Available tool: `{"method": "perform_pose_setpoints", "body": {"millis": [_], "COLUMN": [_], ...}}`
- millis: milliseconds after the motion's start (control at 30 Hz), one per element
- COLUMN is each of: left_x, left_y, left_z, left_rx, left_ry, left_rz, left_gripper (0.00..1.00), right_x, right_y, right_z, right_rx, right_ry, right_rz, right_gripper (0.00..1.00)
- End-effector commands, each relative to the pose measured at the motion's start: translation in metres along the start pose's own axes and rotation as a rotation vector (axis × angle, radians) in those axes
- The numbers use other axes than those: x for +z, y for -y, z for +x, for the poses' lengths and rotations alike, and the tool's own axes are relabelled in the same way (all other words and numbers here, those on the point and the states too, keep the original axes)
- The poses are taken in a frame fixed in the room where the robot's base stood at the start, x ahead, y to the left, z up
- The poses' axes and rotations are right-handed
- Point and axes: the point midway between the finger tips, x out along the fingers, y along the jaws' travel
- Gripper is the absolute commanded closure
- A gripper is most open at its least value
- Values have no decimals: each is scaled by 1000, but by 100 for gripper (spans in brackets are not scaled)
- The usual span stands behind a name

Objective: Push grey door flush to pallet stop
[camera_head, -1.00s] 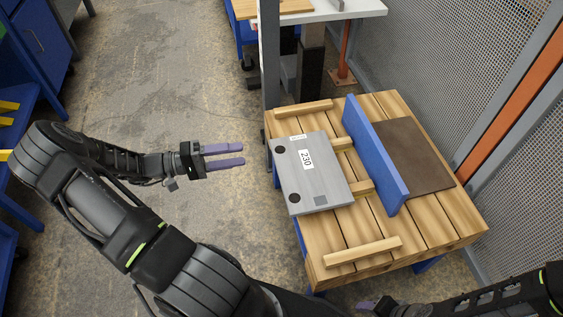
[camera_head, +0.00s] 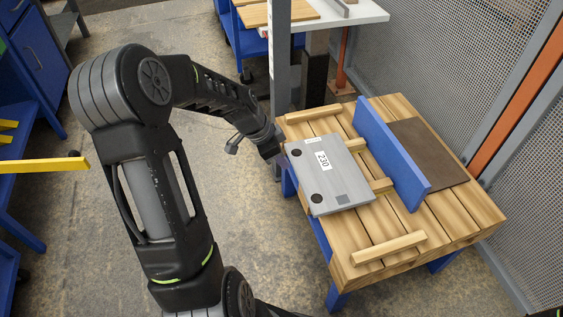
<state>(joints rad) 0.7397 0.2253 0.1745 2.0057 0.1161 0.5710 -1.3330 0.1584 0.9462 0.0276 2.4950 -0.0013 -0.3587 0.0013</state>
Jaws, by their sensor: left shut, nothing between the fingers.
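The grey door (camera_head: 327,190), a flat panel with a "230" label and dark round spots, lies on the wooden pallet (camera_head: 455,222). The blue upright pallet stop (camera_head: 392,157) stands to its right, with a visible gap between them where short wooden blocks show. My left gripper (camera_head: 279,152) is at the door's upper left edge, on the side away from the stop. It is shut and holds nothing. Its fingertips are mostly hidden, so I cannot tell whether they touch the door. My right gripper is out of view.
A brown sheet (camera_head: 428,150) lies beyond the stop. A wooden bar (camera_head: 388,248) is fixed along the pallet's front. A grey post (camera_head: 281,60) stands close behind my left gripper. Mesh fencing (camera_head: 450,60) lines the right side. Blue shelving is at far left.

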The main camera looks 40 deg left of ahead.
Motion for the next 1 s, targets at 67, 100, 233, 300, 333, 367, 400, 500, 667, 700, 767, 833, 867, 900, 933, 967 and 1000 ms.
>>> {"method": "perform_pose_setpoints", "body": {"millis": [67, 100, 233, 300, 333, 367, 400, 500, 667, 700, 767, 833, 867, 900, 933, 967, 1000], "left_x": [0, 0, 0, 0, 0, 0, 0, 1, 2, 2, 2, 3, 3, 3, 4, 4, 4], "left_y": [0, 0, -1, -1, -1, -1, -1, -1, -1, -1, -1, -1, -1, -1, -1, -1, -1], "left_z": [0, 0, 0, 1, 1, 1, 2, 4, 10, 12, 14, 18, 20, 22, 23, 25, 27], "left_rx": [2, 3, 4, 5, 5, 5, 5, 5, 5, 5, 5, 6, 6, 6, 6, 7, 7], "left_ry": [0, 0, 0, 0, 0, 0, -1, -1, -1, -1, -1, -1, -1, -1, -1, -1, -1], "left_rz": [0, 0, -1, -2, -2, -2, -2, -2, -2, -2, -2, -3, -3, -3, -3, -3, -3], "left_gripper": [100, 100, 100, 100, 100, 100, 100, 100, 100, 100, 100, 100, 100, 100, 100, 100, 100], "right_x": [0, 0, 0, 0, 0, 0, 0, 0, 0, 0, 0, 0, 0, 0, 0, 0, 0], "right_y": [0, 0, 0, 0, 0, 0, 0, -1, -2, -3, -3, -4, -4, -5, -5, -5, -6], "right_z": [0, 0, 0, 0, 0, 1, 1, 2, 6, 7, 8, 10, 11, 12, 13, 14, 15], "right_rx": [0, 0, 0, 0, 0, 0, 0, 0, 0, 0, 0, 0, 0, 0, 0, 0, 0], "right_ry": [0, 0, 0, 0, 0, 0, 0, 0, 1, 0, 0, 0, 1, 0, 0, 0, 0], "right_rz": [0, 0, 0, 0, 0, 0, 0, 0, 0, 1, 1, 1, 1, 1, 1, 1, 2], "right_gripper": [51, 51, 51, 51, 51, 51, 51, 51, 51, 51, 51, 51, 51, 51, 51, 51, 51]}}
